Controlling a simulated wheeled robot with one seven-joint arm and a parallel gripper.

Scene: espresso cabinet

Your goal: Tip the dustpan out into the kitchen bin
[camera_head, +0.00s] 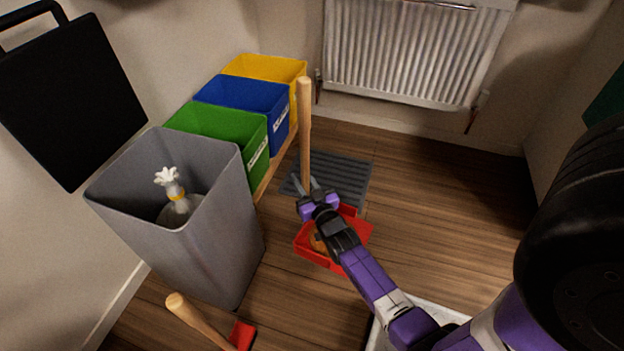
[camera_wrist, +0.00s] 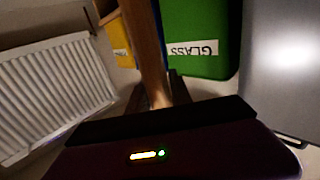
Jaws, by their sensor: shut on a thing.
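The red dustpan (camera_head: 358,232) has a tall wooden handle (camera_head: 304,120) standing upright, and brownish debris (camera_head: 318,242) shows in its pan. My gripper (camera_head: 308,188) is shut on the handle low down, just above the pan, and hides part of the pan. I cannot tell whether the pan touches the floor. In the wrist view the handle (camera_wrist: 145,45) runs up from between my fingers (camera_wrist: 165,95). The grey kitchen bin (camera_head: 225,235) stands to the left, its black lid (camera_head: 70,95) open. A pale object with a white, frilled top (camera_head: 172,185) is inside it.
Green (camera_head: 215,130), blue (camera_head: 245,105) and yellow (camera_head: 265,68) bins line the left wall behind the kitchen bin. A wooden-handled red tool (camera_head: 205,325) is at the front left. A dark mat (camera_head: 350,172) lies before the radiator (camera_head: 410,50). The floor right of the mat is clear.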

